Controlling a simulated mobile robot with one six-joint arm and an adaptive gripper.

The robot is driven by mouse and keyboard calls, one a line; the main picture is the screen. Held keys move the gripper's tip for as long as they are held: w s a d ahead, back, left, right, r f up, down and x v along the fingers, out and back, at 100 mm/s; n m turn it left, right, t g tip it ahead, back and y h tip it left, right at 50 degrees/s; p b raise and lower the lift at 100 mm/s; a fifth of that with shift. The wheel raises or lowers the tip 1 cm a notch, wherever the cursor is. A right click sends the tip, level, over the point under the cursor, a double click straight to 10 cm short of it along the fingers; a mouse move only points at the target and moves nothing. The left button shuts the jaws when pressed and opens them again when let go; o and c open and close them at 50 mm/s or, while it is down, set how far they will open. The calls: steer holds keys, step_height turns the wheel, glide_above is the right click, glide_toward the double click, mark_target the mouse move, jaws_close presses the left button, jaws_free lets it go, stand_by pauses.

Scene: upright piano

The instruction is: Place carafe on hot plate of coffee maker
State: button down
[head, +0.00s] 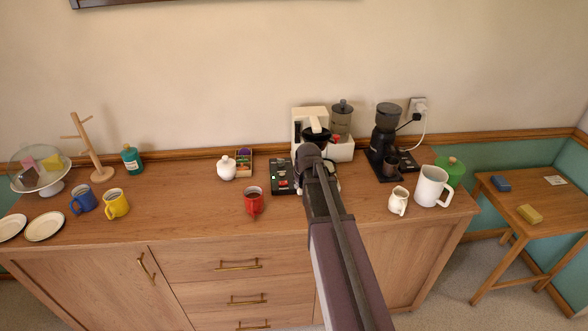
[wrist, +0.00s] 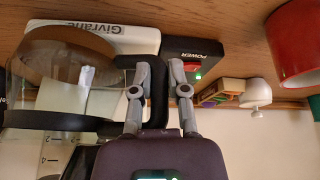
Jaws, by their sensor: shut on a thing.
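The coffee maker (head: 308,115) is cream-white and stands against the wall at the back of the cabinet top. The glass carafe, with its black top (head: 316,135), is in front of it, largely hidden by my arm in the head view. In the wrist view, the carafe (wrist: 60,80) fills the left side, with its black handle (wrist: 159,90) between my fingers. My gripper (wrist: 157,75) is shut on that handle. The hot plate is hidden, and I cannot tell whether the carafe touches it.
A black box marked POWER (head: 283,175) and a red mug (head: 254,200) are left of my gripper. The black grinder (head: 385,140), small white jug (head: 398,201) and white pitcher (head: 431,187) stand to the right. A sugar bowl (head: 227,168) is farther left.

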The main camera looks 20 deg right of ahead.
steer(key=w, duration=0.5)
steer(key=shift+w+d, duration=0.1)
steer(key=shift+d, duration=0.2)
glide_above(292, 175)
steer(key=s, duration=0.2)
steer(key=shift+a, duration=0.2)
steer(key=shift+s+f+b, duration=0.25)
steer(key=shift+f+b, duration=0.05)
steer(key=shift+b, duration=0.05)
steer(key=shift+f, duration=0.15)
steer(key=c, duration=0.6)
jaws_free()
steer(key=shift+c, duration=0.2)
steer(key=p+v, duration=1.1)
steer(key=v, duration=0.1)
